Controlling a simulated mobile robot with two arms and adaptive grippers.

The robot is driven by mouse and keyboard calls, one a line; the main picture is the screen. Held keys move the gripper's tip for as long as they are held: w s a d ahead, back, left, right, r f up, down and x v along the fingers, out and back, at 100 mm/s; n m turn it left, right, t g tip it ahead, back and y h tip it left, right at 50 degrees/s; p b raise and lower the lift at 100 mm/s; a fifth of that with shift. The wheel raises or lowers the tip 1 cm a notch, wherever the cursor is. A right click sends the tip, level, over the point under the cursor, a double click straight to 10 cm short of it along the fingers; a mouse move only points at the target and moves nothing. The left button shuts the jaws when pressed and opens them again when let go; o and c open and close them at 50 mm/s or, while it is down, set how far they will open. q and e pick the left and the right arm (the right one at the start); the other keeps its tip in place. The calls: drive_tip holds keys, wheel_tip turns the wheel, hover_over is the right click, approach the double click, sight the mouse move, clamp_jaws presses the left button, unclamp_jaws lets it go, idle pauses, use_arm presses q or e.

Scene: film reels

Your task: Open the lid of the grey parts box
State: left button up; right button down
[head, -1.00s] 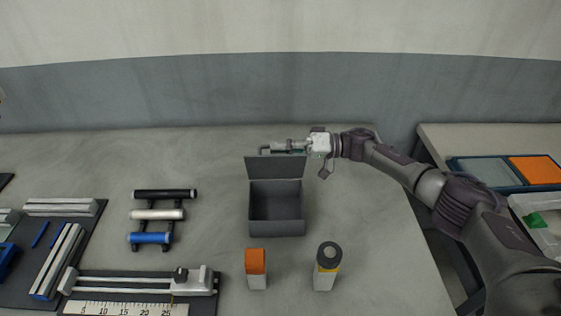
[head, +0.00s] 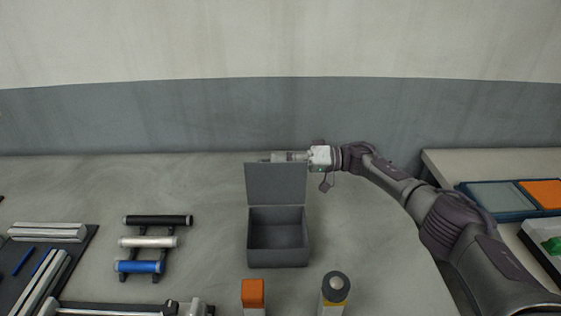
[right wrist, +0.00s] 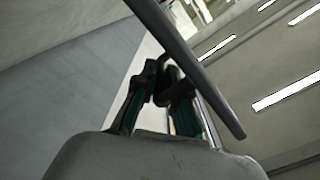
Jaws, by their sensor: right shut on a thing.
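The grey parts box (head: 279,258) stands on the table in the middle of the head view, its dark inside visible. Its lid (head: 276,184) stands up at the back edge, its inner face toward me. My right gripper (head: 276,157) is at the lid's top edge, coming in from the right, with its fingers partly hidden behind the lid. In the right wrist view the lid (right wrist: 196,72) shows as a dark slanted bar across the fingers (right wrist: 170,100), which are shut on a dark part of it. My left gripper is not in view.
An orange-topped block (head: 253,293) and a grey-topped cylinder (head: 336,288) stand in front of the box. A rack of black, white and blue rollers (head: 140,267) is to the left. A blue-edged tray (head: 505,213) lies on the right table. The table behind the box is clear.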

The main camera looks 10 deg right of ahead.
drive_tip(key=shift+f, duration=0.2)
drive_tip(key=c, duration=1.2)
unclamp_jaws()
drive_tip(key=d, duration=0.4)
drive_tip(key=s+d, duration=0.1)
drive_tip(key=d, duration=0.3)
drive_tip(key=s+d, duration=0.1)
drive_tip(key=d, duration=0.2)
drive_tip(key=shift+s+d, duration=0.15)
drive_tip(key=shift+d, duration=0.25)
